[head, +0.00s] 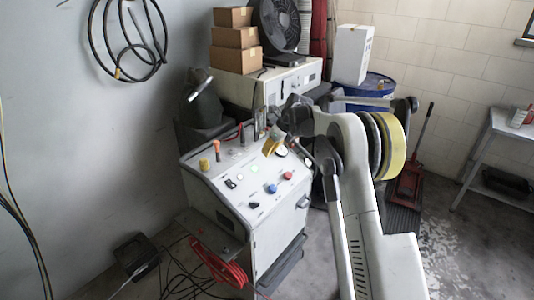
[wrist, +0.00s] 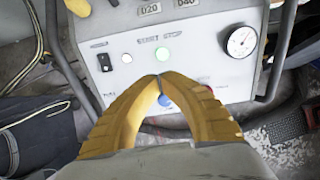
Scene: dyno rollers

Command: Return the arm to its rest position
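My arm (head: 352,150) reaches from the lower right toward a white control console (head: 268,238). My gripper (head: 272,142) is over the far part of the console's sloped panel. In the wrist view my gripper's yellow fingers (wrist: 159,80) meet at their tips, with nothing seen between them. Behind them are a lit green button (wrist: 162,54), a white button (wrist: 126,58), a black switch (wrist: 104,62) and a round gauge (wrist: 241,41). A blue button (wrist: 165,101) shows partly between the fingers. I cannot tell whether the fingertips touch the panel.
Cardboard boxes (head: 236,40) and a black fan (head: 279,24) stand on a white cabinet behind the console. Red cable (head: 218,264) hangs at the console's front left.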

